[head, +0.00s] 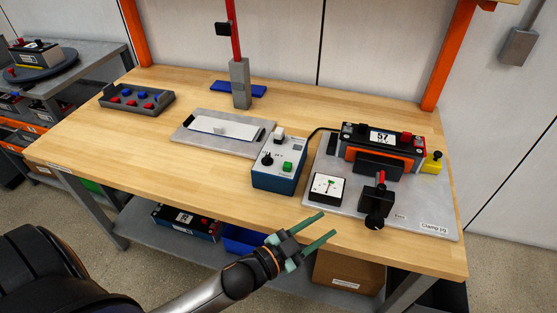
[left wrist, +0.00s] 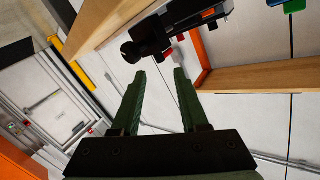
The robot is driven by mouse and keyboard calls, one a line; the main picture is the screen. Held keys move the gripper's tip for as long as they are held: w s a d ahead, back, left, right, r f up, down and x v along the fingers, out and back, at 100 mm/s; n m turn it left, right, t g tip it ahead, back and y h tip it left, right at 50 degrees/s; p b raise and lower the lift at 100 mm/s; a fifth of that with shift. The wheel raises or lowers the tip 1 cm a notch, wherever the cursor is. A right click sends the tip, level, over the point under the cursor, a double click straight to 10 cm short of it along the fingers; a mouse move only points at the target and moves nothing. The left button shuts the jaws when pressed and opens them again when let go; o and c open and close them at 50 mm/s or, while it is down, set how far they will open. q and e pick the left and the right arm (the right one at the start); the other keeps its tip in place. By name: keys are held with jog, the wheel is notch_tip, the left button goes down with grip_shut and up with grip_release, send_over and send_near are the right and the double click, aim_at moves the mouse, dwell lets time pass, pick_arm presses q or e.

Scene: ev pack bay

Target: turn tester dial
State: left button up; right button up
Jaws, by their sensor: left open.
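The tester (head: 279,177) is a blue box with a grey top face, standing near the front middle of the bench in the head view. Its black dial (head: 268,158) is at the left of that face, beside a green button (head: 287,168). I cannot read the dial's setting. My left gripper (head: 329,223) is open and empty, in front of the bench's front edge, to the right of and nearer than the tester, not touching it. In the left wrist view its two green fingers (left wrist: 158,73) are apart with nothing between them. My right gripper is not in view.
Right of the tester, a grey clamp jig plate (head: 410,222) bears a black-and-orange battery module (head: 383,141), a white dial gauge (head: 326,187) and a black-knobbed clamp (head: 376,205). A grey plate (head: 185,140) and parts tray (head: 115,101) lie left. Bare wood (head: 200,184) is clear at front left.

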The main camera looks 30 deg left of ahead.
pick_arm(q)
jog(key=w+d+r+m+g+h, duration=0.2)
jog(key=d+r+m+h, duration=0.4)
jog(key=r+m+h, duration=0.3)
jog(key=m+g+y+b, duration=0.1)
jog(key=m+g+y, duration=0.8)
jog(key=m+y, duration=0.7)
send_near(267, 156)
jog(key=shift+y, duration=0.3)
jog(key=x, duration=0.4)
jog(key=p+x, duration=0.1)
jog(key=x, duration=0.3)
jog(key=shift+w+d+f, duration=0.1)
jog(key=shift+d+f, duration=0.1)
jog(key=shift+n, duration=0.3)
grip_shut()
